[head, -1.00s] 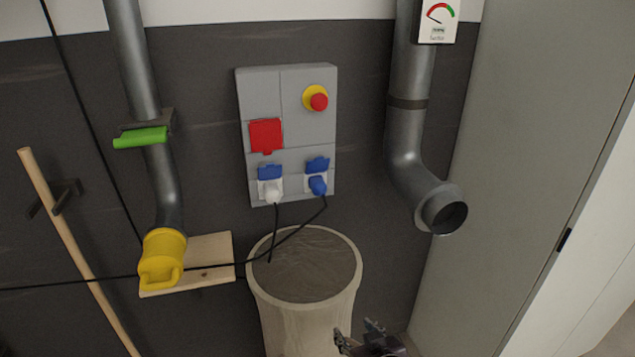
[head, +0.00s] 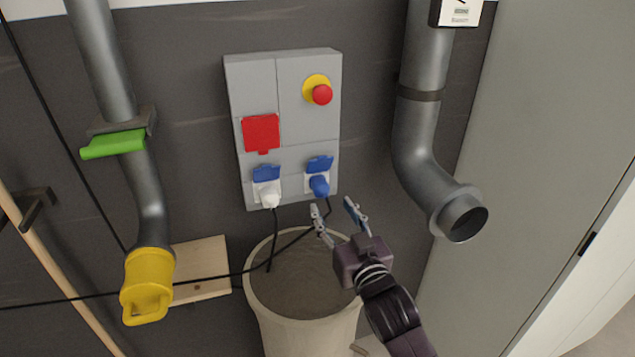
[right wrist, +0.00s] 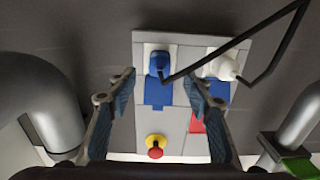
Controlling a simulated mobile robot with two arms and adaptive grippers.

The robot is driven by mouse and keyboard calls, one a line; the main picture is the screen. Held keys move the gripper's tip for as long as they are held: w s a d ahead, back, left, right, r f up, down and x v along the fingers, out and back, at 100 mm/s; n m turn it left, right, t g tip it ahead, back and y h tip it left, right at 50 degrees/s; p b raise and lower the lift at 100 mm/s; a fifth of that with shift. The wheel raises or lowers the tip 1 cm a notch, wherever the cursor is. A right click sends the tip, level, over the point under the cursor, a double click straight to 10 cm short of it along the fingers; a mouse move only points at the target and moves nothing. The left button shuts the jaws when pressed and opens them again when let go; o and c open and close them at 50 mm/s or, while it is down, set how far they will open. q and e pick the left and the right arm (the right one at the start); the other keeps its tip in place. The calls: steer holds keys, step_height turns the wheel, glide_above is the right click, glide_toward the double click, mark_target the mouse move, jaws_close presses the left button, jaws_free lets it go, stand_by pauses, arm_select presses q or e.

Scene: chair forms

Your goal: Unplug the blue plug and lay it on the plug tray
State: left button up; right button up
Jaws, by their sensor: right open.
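The blue plug (head: 319,186) sits in the right socket of the grey wall box (head: 307,120), under a raised blue flap. A black cable hangs from it. My right gripper (head: 333,205) is open and empty, a little below and in front of the plug. In the right wrist view the blue plug (right wrist: 158,64) appears between the two open fingers (right wrist: 159,76), not gripped. A pale wooden board (head: 212,258) sticks out at the wall on the left; I cannot tell whether it is the plug tray. My left gripper is not in view.
A white plug (head: 269,198) sits in the left socket, close beside. A round bin (head: 258,312) stands below the box. Grey pipes hang at left (head: 103,60) and right (head: 418,130); the left one ends in a yellow cap (head: 148,285). Black cables cross low.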

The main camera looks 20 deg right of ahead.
mark_target(323, 192)
steer(key=shift+s+r, duration=0.15)
steer(key=shift+s, duration=0.25)
steer(key=shift+w, duration=0.15)
steer(key=w+b, duration=0.1)
steer(key=w, duration=0.6)
steer(key=shift+w+a+b, duration=0.1)
steer(key=shift+w+b, duration=0.1)
steer(key=shift+b, duration=0.2)
steer(key=shift+w, duration=0.6)
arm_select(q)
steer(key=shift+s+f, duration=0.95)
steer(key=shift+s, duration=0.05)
arm_select(e)
steer(key=shift+w, duration=0.2)
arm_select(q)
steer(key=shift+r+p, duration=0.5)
arm_select(e)
jaws_close()
